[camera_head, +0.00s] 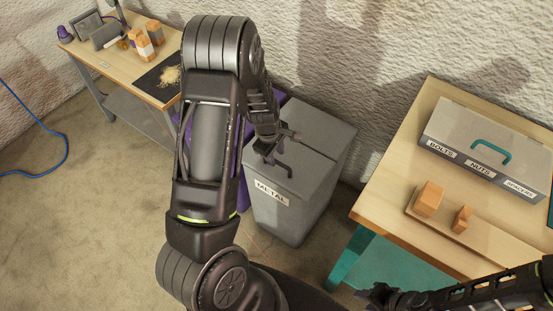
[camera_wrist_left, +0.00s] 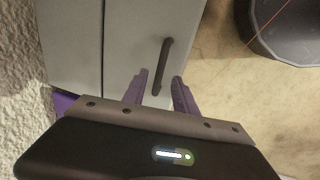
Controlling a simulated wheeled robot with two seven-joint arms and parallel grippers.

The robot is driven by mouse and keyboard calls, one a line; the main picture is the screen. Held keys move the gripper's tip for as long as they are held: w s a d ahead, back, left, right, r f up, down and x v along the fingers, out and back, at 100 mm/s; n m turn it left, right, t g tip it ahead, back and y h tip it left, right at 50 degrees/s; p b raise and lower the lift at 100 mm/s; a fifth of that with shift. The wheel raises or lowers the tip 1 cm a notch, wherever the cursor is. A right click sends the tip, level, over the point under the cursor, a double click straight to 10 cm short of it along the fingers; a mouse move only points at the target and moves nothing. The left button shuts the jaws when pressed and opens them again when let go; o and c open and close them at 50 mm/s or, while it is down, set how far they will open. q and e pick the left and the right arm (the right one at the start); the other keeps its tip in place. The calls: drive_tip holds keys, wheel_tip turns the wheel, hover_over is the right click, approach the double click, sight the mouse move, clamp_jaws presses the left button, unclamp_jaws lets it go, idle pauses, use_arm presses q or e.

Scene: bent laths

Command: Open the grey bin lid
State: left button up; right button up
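The grey bin (camera_head: 285,205) stands on the floor between two tables, with a "METAL" label on its front. Its grey lid (camera_head: 325,125) looks shut and flat; the lid also shows in the left wrist view (camera_wrist_left: 130,40). A dark bar handle (camera_wrist_left: 163,62) is on the lid. My left gripper (camera_head: 280,150) is over the lid by the handle. In the left wrist view its two fingers (camera_wrist_left: 160,90) are apart, with the near end of the handle seen between them; contact is not visible. My right gripper (camera_head: 372,293) is low at the right, its fingers unclear.
A purple bin (camera_head: 245,190) stands left of the grey bin, partly behind my left arm. The right table (camera_head: 400,190) holds a grey labelled box (camera_head: 485,145) and wooden blocks (camera_head: 430,198). A dark round container (camera_wrist_left: 290,30) stands on the floor in the left wrist view.

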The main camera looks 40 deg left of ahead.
sight(277, 161)
use_arm(q)
drive_tip(key=f, duration=0.3)
drive_tip(key=shift+w+f, duration=0.1)
drive_tip(key=shift+w, duration=0.25)
drive_tip(key=shift+c, duration=0.3)
clamp_jaws()
idle(0.8)
